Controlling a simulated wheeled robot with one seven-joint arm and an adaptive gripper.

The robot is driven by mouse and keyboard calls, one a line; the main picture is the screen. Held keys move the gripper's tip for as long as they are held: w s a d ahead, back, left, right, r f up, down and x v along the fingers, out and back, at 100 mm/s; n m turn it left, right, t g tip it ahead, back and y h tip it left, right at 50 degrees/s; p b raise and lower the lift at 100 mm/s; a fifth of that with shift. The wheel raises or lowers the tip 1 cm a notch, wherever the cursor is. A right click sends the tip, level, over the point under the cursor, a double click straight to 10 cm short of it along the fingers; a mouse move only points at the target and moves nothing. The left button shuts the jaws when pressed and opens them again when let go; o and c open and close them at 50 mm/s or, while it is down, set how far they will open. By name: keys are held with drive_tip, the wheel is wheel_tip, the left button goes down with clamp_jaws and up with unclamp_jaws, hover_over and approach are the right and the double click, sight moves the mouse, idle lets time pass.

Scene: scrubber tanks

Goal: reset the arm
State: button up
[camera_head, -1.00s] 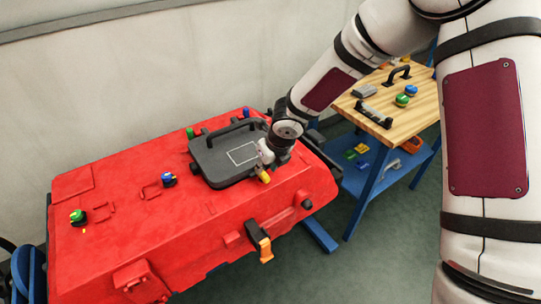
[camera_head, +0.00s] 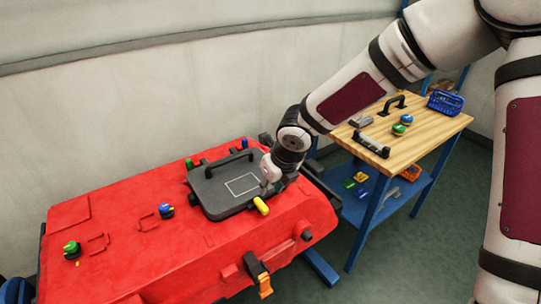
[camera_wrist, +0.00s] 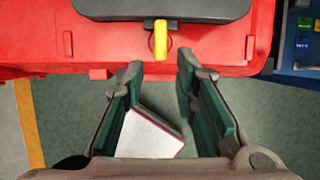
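My gripper (camera_wrist: 160,90) shows in the wrist view with its two green-padded fingers spread apart and nothing between them. Beyond the fingertips is the red scrubber body (camera_wrist: 215,50) with a yellow latch (camera_wrist: 160,40) hanging below a dark lid. In the head view my arm reaches down from the upper right to the right side of the dark grey lid (camera_head: 215,195). The wrist is near the yellow latch (camera_head: 261,206). The fingers are mostly hidden there, so contact cannot be told. The lid lies flat on the red scrubber (camera_head: 120,235).
A wooden-topped workbench (camera_head: 430,135) with handles, green and blue caps and a blue basket (camera_head: 445,102) stands at the right. Its blue lower shelf (camera_head: 385,205) holds loose parts. Green and blue caps sit on the scrubber. A wall is behind; the right floor is open.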

drive_tip(key=s+d+r+m+t+h, duration=0.1)
drive_tip(key=s+d+r+m+h, duration=0.25)
drive_tip(key=d+r+m, duration=0.55)
drive_tip(key=s+d+r+m+h, duration=0.2)
drive_tip(key=s+d+r+m, duration=0.4)
drive_tip(key=m, duration=0.5)
drive_tip(key=s+d+r+m+y, duration=0.1)
drive_tip(key=s+d+r+m, duration=0.1)
drive_tip(key=s+m, duration=0.6)
drive_tip(key=s+d+r+m+y, duration=0.2)
drive_tip(key=s+r+m, duration=0.3)
drive_tip(key=s+m, duration=0.4)
drive_tip(key=m, duration=0.6)
drive_tip(key=shift+s+r+t, duration=0.15)
drive_tip(key=shift+t, duration=0.15)
